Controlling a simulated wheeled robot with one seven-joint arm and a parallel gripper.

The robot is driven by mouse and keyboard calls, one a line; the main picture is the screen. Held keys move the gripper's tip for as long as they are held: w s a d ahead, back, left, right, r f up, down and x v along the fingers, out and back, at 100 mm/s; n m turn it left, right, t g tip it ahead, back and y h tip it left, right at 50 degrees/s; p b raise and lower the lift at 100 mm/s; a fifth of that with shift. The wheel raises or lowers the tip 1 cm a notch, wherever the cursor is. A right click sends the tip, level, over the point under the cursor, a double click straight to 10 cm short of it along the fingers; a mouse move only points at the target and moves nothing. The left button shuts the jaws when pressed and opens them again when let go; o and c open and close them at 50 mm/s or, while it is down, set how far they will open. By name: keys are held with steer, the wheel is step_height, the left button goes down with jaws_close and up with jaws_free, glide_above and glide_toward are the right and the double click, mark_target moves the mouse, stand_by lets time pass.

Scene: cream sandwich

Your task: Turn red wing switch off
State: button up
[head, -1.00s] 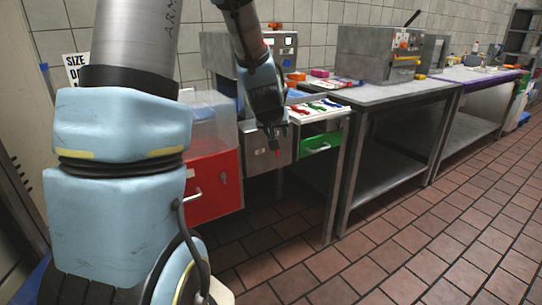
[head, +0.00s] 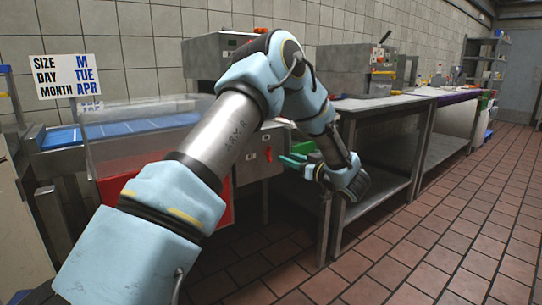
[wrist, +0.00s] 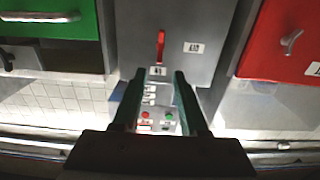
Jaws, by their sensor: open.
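The red wing switch (head: 268,154) is on the front of a grey cabinet (head: 251,169). In the wrist view, the switch (wrist: 160,47) looks like a narrow upright red handle on the grey panel (wrist: 183,20), beside a small label. My gripper (head: 287,162) is in front of the cabinet, to the right of the switch in the head view, its fingers pointing left. In the wrist view, my gripper (wrist: 159,76) is open and empty, its two dark fingers apart. The switch is beyond the fingertips, in line with the gap, and not touched.
A red drawer (wrist: 283,45) and a green drawer (wrist: 50,20), both with metal handles, flank the grey panel. A panel with red and green buttons (wrist: 156,119) shows between the fingers. Grey tables (head: 375,105) stand to the right. The tiled floor (head: 420,240) is clear.

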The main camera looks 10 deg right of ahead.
mark_target(271, 151)
steer(key=x, duration=0.9)
jaws_close()
stand_by(0.4)
